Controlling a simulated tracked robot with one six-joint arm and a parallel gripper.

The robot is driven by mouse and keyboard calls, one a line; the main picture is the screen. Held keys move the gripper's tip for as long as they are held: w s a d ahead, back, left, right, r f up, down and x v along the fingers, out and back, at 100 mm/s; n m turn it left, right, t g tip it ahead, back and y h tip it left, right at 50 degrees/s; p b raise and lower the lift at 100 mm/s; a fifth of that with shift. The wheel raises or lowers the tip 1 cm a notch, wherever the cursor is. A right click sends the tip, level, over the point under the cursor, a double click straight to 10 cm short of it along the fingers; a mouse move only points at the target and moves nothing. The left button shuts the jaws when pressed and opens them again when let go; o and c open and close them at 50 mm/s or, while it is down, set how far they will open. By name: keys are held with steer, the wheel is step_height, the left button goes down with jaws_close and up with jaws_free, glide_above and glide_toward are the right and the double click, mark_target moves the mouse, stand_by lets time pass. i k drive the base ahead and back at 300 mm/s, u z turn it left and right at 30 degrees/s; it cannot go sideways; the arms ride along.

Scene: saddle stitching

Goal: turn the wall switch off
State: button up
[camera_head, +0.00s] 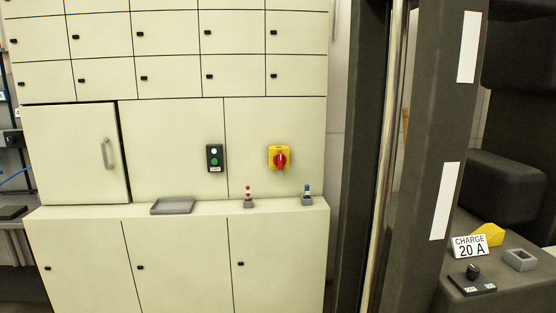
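A red rotary switch (280,159) on a yellow plate is mounted on the pale cabinet wall, right of centre. Its red handle looks roughly upright; I cannot read any position marks. To its left on the same wall is a black control box (214,158) with a white button above a green one and a small label too small to read. My gripper is not in view, and nothing covers the switch or the box.
A ledge (105,213) below the switches holds a grey tray (172,206), a red-and-white item (248,193) and a blue-topped item (307,191) in small holders. A dark pillar (433,130) stands right. A "CHARGE 20 A" sign (469,246) sits on a dark surface beyond.

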mark_target(280, 160)
steer(key=u, duration=0.25)
steer(key=i, duration=0.5)
steer(key=u, duration=0.8)
steer(key=i, duration=1.5)
